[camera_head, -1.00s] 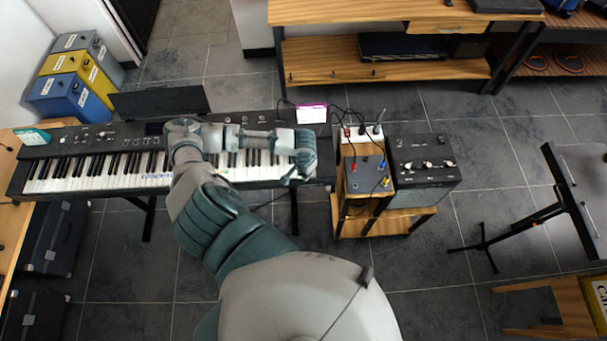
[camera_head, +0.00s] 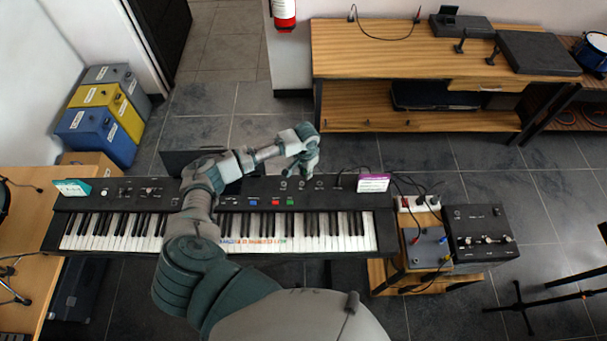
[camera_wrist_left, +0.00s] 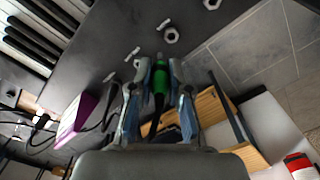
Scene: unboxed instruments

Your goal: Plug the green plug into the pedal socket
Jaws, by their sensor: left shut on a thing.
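The green plug (camera_wrist_left: 160,82) sits between the two fingers of my left gripper (camera_wrist_left: 159,72) in the left wrist view, its dark tip pointing away from the wrist. In the head view my left gripper (camera_head: 310,165) is above the back panel of the keyboard (camera_head: 130,190), and the plug is not clear there. In the wrist view, hex-nut sockets (camera_wrist_left: 170,35) with white markings beside them lie on the dark panel ahead of the plug, apart from it. I cannot tell which is the pedal socket. My right gripper is out of view.
A white and magenta card (camera_head: 373,183) stands at the panel's right end. A power strip (camera_head: 420,204), a small box with coloured plugs (camera_head: 425,248) and a dark amplifier (camera_head: 480,235) stand to the right. A wooden bench (camera_head: 420,122) is behind, with tiled floor between.

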